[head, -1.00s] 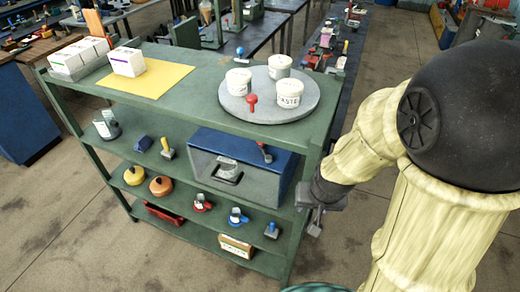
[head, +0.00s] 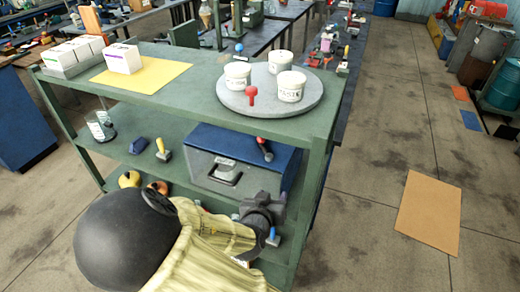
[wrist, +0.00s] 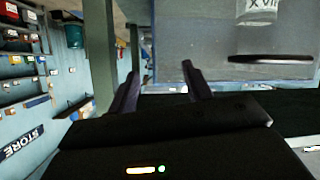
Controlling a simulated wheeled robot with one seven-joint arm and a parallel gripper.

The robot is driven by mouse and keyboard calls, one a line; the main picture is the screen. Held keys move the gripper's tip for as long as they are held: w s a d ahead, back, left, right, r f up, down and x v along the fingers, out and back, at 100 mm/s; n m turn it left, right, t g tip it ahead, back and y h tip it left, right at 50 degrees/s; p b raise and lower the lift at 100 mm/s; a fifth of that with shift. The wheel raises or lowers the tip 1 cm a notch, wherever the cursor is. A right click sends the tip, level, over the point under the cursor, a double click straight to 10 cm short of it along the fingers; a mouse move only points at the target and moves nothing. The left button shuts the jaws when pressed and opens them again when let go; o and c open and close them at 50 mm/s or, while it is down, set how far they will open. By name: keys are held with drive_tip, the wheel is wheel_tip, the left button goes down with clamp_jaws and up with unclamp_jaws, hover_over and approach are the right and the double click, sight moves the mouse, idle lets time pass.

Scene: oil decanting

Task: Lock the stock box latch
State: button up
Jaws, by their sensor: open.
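The stock box (head: 240,160), grey with a blue lid, sits on the middle shelf of the green rack in the head view. A red-tipped dark lever (head: 265,150), apparently the latch, leans at the upper right of its front. A pale piece with a dark handle (head: 226,175) is at the front's middle. My gripper (head: 270,203) is in front of and below the box's right part, apart from the lever. In the wrist view my gripper (wrist: 160,70) is open and empty between its fingers, with the grey box front (wrist: 205,50) beyond. The lever is not clear there.
The green rack (head: 190,95) bears white tubs on a round grey turntable (head: 235,100), white cartons (head: 122,58) and a yellow sheet (head: 150,80). A rack post stands close right of the box. My arm hides much of the lower shelves.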

sight(260, 143)
drive_tip(key=s+a+r+n+t+y+b, duration=0.1)
drive_tip(key=a+r+t, duration=0.4)
drive_tip(key=a, duration=0.1)
drive_tip(key=shift+s+r, duration=0.2)
drive_tip(key=shift+r, duration=0.1)
drive_tip(key=shift+a, duration=0.1)
drive_tip(key=w+p, duration=0.1)
drive_tip(key=w, duration=0.4)
drive_tip(key=w+d+p, duration=0.1)
drive_tip(key=w, duration=0.5)
drive_tip(key=w+d+p, duration=0.1)
drive_tip(key=w, duration=0.5)
drive_tip(key=shift+w+d+p, duration=0.15)
drive_tip(key=shift+d+p, duration=0.05)
drive_tip(key=shift+p, duration=0.1)
clamp_jaws()
